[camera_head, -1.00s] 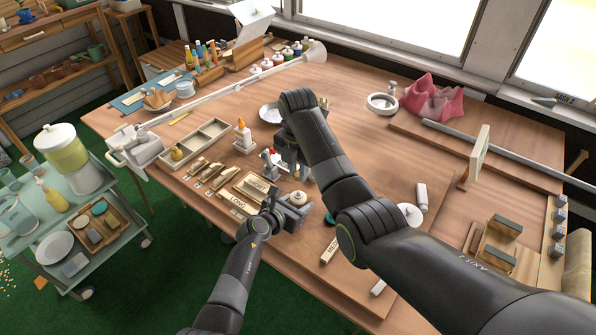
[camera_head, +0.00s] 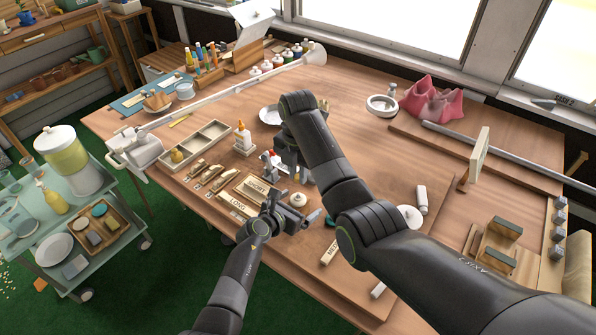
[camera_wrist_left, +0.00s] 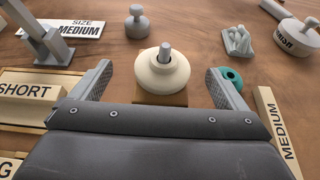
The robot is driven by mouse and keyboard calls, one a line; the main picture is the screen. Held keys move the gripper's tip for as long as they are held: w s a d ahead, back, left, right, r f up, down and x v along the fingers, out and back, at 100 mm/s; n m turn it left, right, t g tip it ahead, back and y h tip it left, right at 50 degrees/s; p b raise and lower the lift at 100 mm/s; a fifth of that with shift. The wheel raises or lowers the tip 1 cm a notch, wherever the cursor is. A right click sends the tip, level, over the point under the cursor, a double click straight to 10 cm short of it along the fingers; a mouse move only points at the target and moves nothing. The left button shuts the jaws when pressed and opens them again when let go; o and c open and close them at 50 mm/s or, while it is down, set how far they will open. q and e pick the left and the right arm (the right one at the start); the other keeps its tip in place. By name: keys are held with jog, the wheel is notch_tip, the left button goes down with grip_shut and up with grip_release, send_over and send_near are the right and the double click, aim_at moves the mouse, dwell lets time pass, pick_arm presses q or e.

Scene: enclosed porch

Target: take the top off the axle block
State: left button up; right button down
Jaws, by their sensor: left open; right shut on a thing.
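The cream, rounded top (camera_wrist_left: 160,75) sits on the wooden axle block (camera_wrist_left: 172,99), with a grey pin (camera_wrist_left: 165,52) standing up through its middle. My left gripper (camera_wrist_left: 162,88) is open, with one finger on each side of the top and a gap to both. In the head view the top (camera_head: 298,199) shows just beyond my left gripper (camera_head: 294,212). My right gripper (camera_head: 288,158) is farther back over the board, mostly behind its own arm. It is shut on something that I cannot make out.
Trays marked SHORT (camera_wrist_left: 28,91) and LONG (camera_head: 238,209) lie left of the block. A MEDIUM strip (camera_wrist_left: 277,130) and a teal ring (camera_wrist_left: 232,78) lie to its right. A grey knobbed piece (camera_wrist_left: 137,22) stands behind it. A glue bottle (camera_head: 243,138) stands farther back.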

aim_at(293, 204)
pick_arm(q)
jog(key=shift+s+a+r+p, duration=0.3)
jog(key=shift+r+p, duration=0.15)
jog(key=shift+p, duration=0.2)
pick_arm(e)
jog(key=shift+r, duration=0.7)
pick_arm(q)
jog(key=shift+s+a+r+p, duration=0.55)
jog(key=shift+s+r+p, duration=0.25)
jog(key=shift+p, duration=0.4)
jog(key=shift+s+a+r+p, duration=0.5)
jog(key=shift+s+r+p, duration=0.25)
jog(key=shift+p, duration=0.4)
pick_arm(e)
jog(key=shift+r, duration=2.35)
pick_arm(q)
jog(key=v, duration=1.2)
pick_arm(e)
jog(key=shift+f, duration=0.1)
